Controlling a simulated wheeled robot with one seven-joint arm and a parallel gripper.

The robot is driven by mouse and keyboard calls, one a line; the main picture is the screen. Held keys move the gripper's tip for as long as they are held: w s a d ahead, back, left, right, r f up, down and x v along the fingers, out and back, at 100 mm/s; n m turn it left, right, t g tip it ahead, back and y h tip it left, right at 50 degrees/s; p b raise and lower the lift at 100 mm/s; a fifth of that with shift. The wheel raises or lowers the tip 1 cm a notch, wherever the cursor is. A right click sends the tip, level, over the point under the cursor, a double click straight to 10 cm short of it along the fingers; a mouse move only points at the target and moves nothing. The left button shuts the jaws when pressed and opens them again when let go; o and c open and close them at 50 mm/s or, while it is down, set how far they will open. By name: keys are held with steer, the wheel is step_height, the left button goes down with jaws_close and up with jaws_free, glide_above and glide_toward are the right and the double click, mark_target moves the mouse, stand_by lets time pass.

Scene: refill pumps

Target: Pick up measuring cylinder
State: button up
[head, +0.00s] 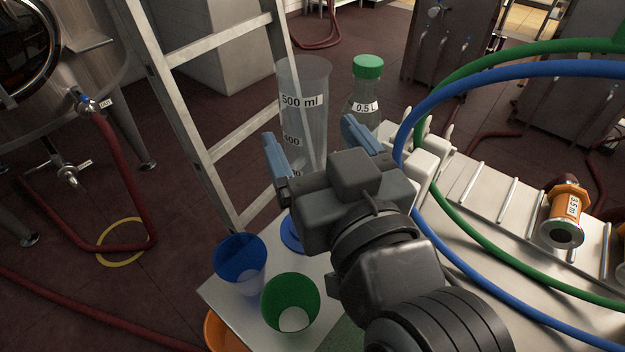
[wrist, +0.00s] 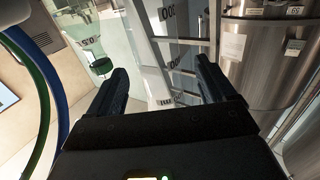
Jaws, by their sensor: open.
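The measuring cylinder (head: 306,88) is a tall, clear vessel with "500 ml" and "400" labels. It stands upright at the back of the table in the head view, and its lower part is hidden by my gripper. My gripper (head: 312,140) is open, with blue-grey fingers to the left and right of the cylinder in the picture. In the wrist view, the cylinder (wrist: 170,50) shows between and beyond the fingertips of my gripper (wrist: 160,72). I cannot tell whether the fingers touch it.
A green-capped 0.5 L bottle (head: 367,80) stands just right of the cylinder. A blue cup (head: 240,258) and a green cup (head: 290,300) stand at the table's front left. Blue and green hoses (head: 470,75) arch on the right. A ladder (head: 190,100) stands behind.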

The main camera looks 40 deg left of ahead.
steer(key=x, duration=0.3)
steer(key=p+x, duration=0.1)
steer(key=x, duration=0.1)
steer(key=shift+w+r, duration=0.15)
steer(key=shift+r, duration=0.25)
steer(key=shift+w+a+f, duration=0.1)
steer(key=shift+w+a, duration=0.2)
steer(key=shift+a, duration=0.15)
steer(key=shift+c, duration=0.5)
steer(key=c, duration=1.3)
